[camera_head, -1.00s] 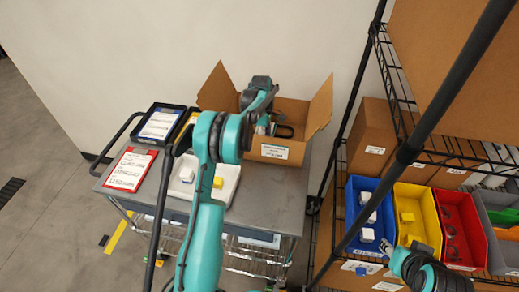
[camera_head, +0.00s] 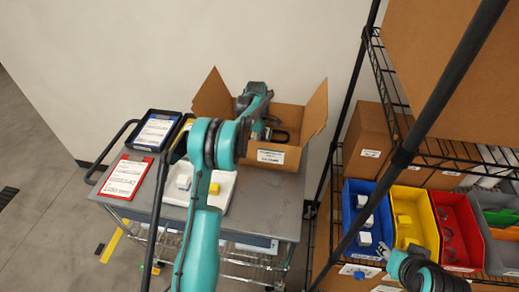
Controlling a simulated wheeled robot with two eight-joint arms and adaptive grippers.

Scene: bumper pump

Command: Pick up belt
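Thin dark curved loops that look like belts (camera_head: 451,243) lie in the red bin (camera_head: 474,258) on the rack at right. My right gripper (camera_head: 387,254) is low at the front of the blue and yellow bins, left of the red bin. Its fingers are too small to tell open from shut. My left gripper (camera_head: 262,131) reaches down into the open cardboard box (camera_head: 296,157) on the cart. Its fingertips are partly hidden by my arm and the box. A dark looped item (camera_head: 283,135) shows beside it in the box; I cannot tell whether it is held.
The grey cart (camera_head: 262,207) carries a white tray (camera_head: 221,203) with small blocks, a red-framed sheet (camera_head: 125,177) and a black-framed sheet (camera_head: 155,131). Blue (camera_head: 352,196), yellow (camera_head: 424,203) and grey (camera_head: 498,247) bins flank the red one. A black rack post (camera_head: 405,156) crosses before them.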

